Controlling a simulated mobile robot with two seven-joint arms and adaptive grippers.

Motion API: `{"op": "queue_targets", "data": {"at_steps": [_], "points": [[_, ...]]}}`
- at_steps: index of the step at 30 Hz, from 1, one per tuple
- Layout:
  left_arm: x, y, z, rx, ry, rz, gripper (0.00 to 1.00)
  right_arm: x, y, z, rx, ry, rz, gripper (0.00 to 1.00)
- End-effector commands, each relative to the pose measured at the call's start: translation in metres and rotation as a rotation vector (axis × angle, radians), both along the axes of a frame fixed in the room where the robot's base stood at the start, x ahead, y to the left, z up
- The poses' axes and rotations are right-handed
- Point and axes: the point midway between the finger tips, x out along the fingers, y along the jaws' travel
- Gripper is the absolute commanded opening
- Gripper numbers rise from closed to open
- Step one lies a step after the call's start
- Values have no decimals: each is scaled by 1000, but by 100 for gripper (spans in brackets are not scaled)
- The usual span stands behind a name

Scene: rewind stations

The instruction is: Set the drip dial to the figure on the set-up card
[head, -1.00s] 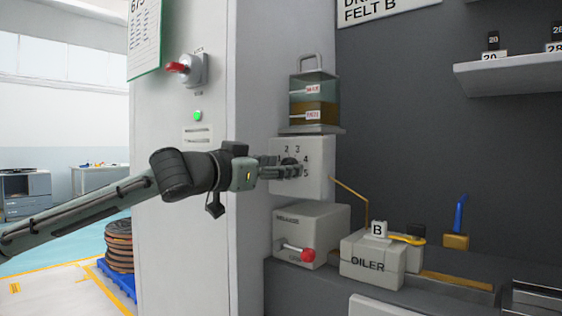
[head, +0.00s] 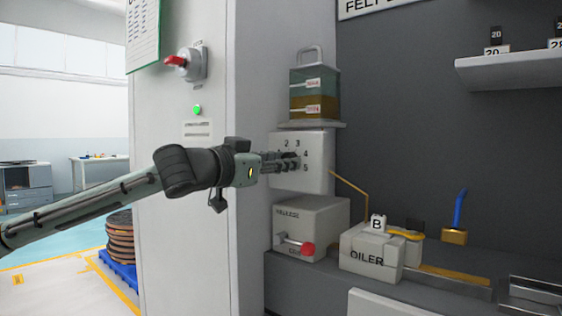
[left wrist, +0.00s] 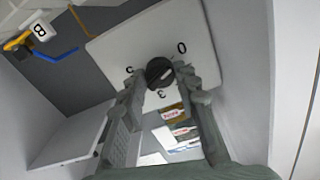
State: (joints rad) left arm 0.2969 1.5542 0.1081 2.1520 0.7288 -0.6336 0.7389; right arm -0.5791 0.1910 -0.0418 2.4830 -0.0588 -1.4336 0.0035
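The drip dial is a dark round knob (left wrist: 160,72) on a white plate (head: 313,180) below the oil tank. Figures 2, 3, 4 and 5 show on the plate in the head view. In the left wrist view 0, 3 and 5 show, and a finger covers others. A pale mark on the knob slants towards the 0 side. My left gripper (head: 294,161) is at the dial, its fingers (left wrist: 160,76) closed on either side of the knob. A green-edged sheet (head: 143,35) hangs at upper left; its writing is too small to read. My right gripper is out of view.
The oil tank (head: 314,92) stands on a ledge just above the dial. Below are a white box with a red-knobbed lever (head: 307,249), the oiler block (head: 365,255) and a thin brass pipe (head: 350,183). A red-handled switch (head: 178,62) is on the cabinet.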

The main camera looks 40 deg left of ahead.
Motion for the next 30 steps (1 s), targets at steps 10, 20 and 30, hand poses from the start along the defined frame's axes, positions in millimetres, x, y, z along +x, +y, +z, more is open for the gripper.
{"op": "queue_targets", "data": {"at_steps": [10,20,30], "points": [[0,0,0,8,-1,0,1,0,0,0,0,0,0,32],[0,0,1,147,-13,0,1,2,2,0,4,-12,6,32],[0,0,1,454,-36,1,1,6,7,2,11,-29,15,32]]}}
